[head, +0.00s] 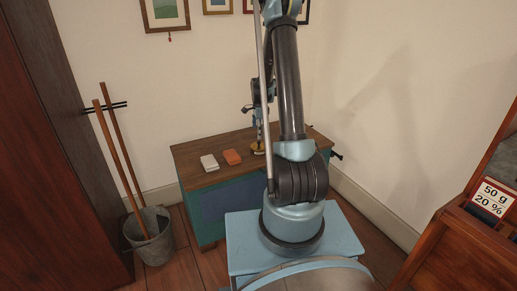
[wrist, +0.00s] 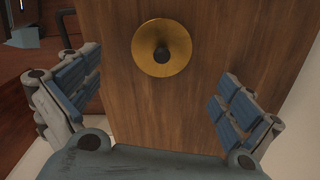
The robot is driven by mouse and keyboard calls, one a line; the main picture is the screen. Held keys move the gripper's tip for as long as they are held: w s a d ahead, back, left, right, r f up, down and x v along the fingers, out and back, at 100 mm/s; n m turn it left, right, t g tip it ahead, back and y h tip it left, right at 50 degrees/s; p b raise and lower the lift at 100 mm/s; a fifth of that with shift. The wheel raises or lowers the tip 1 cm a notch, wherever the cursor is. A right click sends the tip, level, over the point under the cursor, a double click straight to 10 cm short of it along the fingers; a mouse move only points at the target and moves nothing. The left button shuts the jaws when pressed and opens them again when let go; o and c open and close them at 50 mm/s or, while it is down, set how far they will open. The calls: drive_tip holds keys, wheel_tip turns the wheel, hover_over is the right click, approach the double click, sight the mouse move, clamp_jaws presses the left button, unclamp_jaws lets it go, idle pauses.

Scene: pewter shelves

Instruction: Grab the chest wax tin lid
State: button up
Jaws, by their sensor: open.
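The wax tin lid (wrist: 162,47) is a round brass-coloured disc with a dark knob at its middle. It lies on the brown wooden top of the chest (wrist: 160,115). In the head view the lid (head: 257,148) shows small near the back of the chest top (head: 203,179), partly hidden by my arm. My gripper (wrist: 156,78) is open, with one finger on each side of the lid in the wrist view and neither touching it. Nothing is between the fingers that I can see being held. Whether a tin is under the lid cannot be told.
A white block (head: 209,162) and an orange block (head: 232,157) lie on the chest top left of the lid. A metal bucket (head: 151,238) with wooden poles stands left of the chest. Walls close in behind. A wooden stand with a sign (head: 492,197) is at right.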

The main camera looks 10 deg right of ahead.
sight(259, 142)
drive_tip(key=shift+w+a+f, duration=0.1)
drive_tip(key=shift+a+f, duration=0.05)
drive_tip(key=shift+f, duration=1.55)
drive_tip(key=shift+a+f, duration=0.1)
drive_tip(key=shift+f, duration=1.6)
drive_tip(key=shift+c, duration=0.5)
drive_tip(key=c, duration=1.4)
drive_tip(key=shift+c, duration=0.3)
